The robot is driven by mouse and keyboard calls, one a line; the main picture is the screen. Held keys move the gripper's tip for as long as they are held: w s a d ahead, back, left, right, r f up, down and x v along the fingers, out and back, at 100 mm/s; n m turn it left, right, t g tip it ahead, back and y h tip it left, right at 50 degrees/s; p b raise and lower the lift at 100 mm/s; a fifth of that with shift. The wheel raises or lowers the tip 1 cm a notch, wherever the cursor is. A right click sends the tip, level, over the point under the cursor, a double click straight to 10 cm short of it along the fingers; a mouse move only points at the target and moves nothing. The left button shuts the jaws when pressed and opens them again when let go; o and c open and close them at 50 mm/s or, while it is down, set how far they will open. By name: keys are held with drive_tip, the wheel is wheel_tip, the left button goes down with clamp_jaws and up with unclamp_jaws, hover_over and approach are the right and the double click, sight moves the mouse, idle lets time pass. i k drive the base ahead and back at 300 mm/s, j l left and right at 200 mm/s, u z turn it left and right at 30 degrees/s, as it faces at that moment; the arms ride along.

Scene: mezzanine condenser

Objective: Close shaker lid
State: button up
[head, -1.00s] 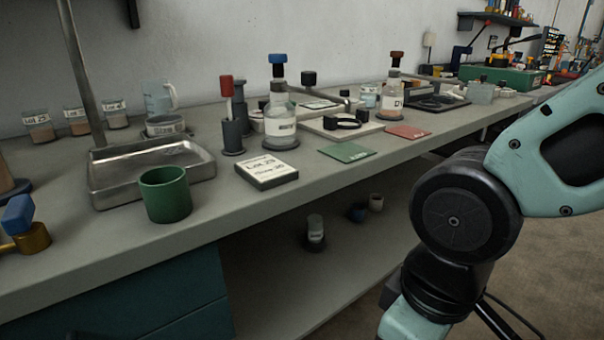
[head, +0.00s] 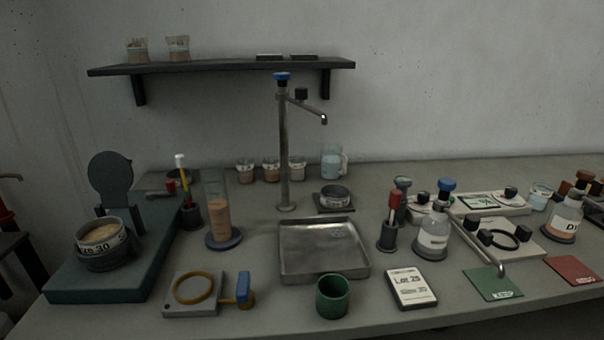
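The shaker is at the far left of the head view, with a dark teal base (head: 100,288) on the bench. A round sieve (head: 104,240) labelled with a 30 sits in a dark holder on the base and has tan material in it. The shaker lid (head: 110,172), a dark round disc, stands upright behind the sieve, so the top of the sieve is uncovered. My gripper is not in view.
A clamp with a yellow ring (head: 193,287) and blue knob, and a cylinder of brown material (head: 217,215), stand right of the shaker. A metal tray (head: 324,276), a tap (head: 284,150) and a green cup (head: 332,297) are mid-bench. A shelf (head: 220,67) hangs above.

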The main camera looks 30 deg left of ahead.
sight(111, 175)
drive_tip(key=u, duration=2)
